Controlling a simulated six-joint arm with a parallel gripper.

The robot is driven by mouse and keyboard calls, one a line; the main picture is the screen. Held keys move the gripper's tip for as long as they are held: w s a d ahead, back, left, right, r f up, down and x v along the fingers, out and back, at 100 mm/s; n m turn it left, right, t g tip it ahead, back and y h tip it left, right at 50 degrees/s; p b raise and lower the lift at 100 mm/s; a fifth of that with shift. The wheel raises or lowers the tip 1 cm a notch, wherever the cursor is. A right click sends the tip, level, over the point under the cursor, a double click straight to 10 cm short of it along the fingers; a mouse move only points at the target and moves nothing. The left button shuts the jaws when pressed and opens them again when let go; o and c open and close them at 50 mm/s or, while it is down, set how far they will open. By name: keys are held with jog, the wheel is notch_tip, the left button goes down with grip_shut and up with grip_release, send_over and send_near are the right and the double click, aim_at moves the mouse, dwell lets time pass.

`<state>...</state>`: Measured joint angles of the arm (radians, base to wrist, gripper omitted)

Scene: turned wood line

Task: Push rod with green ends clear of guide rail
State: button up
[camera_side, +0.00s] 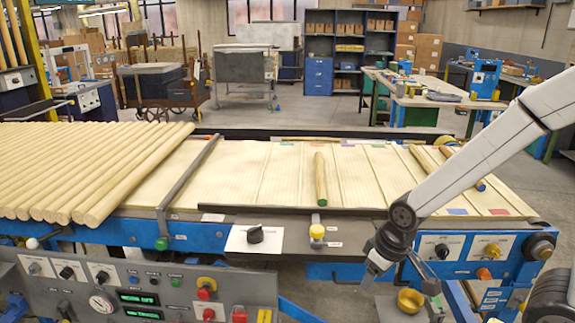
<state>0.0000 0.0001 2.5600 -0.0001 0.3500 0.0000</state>
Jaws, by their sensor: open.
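The wooden rod with a green end (320,178) lies on the pale slatted table, pointing toward the camera. Its near end is green; the far end's colour cannot be made out. The dark guide rail (270,210) runs along the table's front edge. The rod's near end is right at the rail; I cannot tell whether they touch. My gripper (369,281) hangs pointing down in front of the table's front edge, right of the rod and lower in the picture. It is open, and nothing shows between its small fingers.
Two other rods, one with a blue end (480,186), lie at right. A yellow knob (317,231) stands at the front edge. A brass cup (410,300) sits below.

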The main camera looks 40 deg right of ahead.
jog(key=c, duration=0.6)
jog(key=shift+w+r, duration=0.1)
jog(key=shift+w, duration=0.15)
grip_shut()
jog(key=w+d+r+m+g, duration=0.1)
jog(key=w, duration=0.3)
jog(key=w+d+r+g, duration=0.1)
jog(key=w+d+r, duration=0.1)
jog(key=w, duration=0.3)
jog(key=w+d+r+m, duration=0.1)
jog(key=w+d+r, duration=0.1)
jog(key=w, duration=0.2)
jog(key=shift+w+m+g, duration=0.2)
jog(key=shift+m+g, duration=0.1)
jog(key=shift+g, duration=0.1)
jog(key=w+d+r+m, duration=0.4)
jog(key=w+d+m, duration=0.2)
jog(key=w, duration=0.5)
jog(key=shift+w+d+r, duration=0.15)
jog(key=shift+w+d, duration=0.25)
jog(key=shift+d, duration=0.55)
